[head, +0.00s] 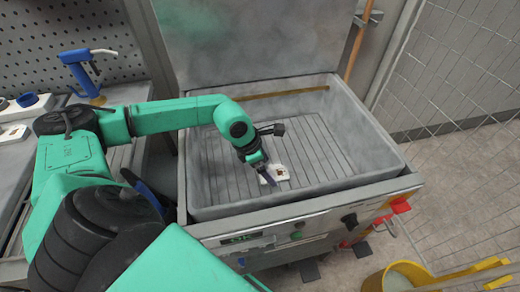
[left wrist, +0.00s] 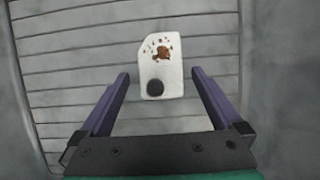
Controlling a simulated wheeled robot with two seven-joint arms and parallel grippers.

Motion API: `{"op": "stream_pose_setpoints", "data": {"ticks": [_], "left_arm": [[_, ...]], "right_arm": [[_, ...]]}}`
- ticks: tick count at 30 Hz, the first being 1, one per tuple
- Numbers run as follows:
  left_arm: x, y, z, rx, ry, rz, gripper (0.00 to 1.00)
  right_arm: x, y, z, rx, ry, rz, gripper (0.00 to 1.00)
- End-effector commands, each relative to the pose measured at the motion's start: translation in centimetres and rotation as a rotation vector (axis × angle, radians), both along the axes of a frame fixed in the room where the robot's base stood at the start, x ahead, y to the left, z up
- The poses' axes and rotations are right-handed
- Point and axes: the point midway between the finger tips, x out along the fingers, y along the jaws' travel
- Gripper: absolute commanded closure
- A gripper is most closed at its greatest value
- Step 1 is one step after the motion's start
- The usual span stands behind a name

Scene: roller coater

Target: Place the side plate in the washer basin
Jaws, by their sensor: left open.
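The side plate (head: 281,173) is a small white plate with brown and orange marks and a dark round knob near one end. It lies flat on the slatted floor of the washer basin (head: 345,187), towards the front. It also shows in the left wrist view (left wrist: 174,72), near the top middle. My left gripper (head: 266,174) is reaching down into the basin, right at the plate in the head view. In the left wrist view its fingers (left wrist: 160,75) are spread wide and empty, with the plate lying between and beyond their tips. My right gripper is not in view.
The basin's grey walls surround my left gripper, and a raised lid (head: 255,45) stands behind. A yellow bucket (head: 400,275) stands on the floor at front right.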

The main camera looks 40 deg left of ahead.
Motion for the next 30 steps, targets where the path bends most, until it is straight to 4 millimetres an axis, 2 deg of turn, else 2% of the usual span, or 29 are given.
{"op": "stream_pose_setpoints", "data": {"ticks": [9, 15, 19, 30], "left_arm": [[-1.9, 1.9, 6.2, 0.007, -0.002, 0.002, 0.0], [-2.8, 2.6, 9.0, 0.003, -0.002, -0.001, 0.0], [-3.0, 2.6, 9.6, 0.001, 0.0, -0.002, 0.0], [-3.0, 2.6, 9.6, 0.0, 0.0, -0.001, 0.0]], "right_arm": [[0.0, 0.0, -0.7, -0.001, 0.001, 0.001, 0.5], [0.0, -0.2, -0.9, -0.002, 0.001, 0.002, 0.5], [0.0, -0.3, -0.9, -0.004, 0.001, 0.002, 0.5], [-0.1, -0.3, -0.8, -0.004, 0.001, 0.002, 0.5]]}}
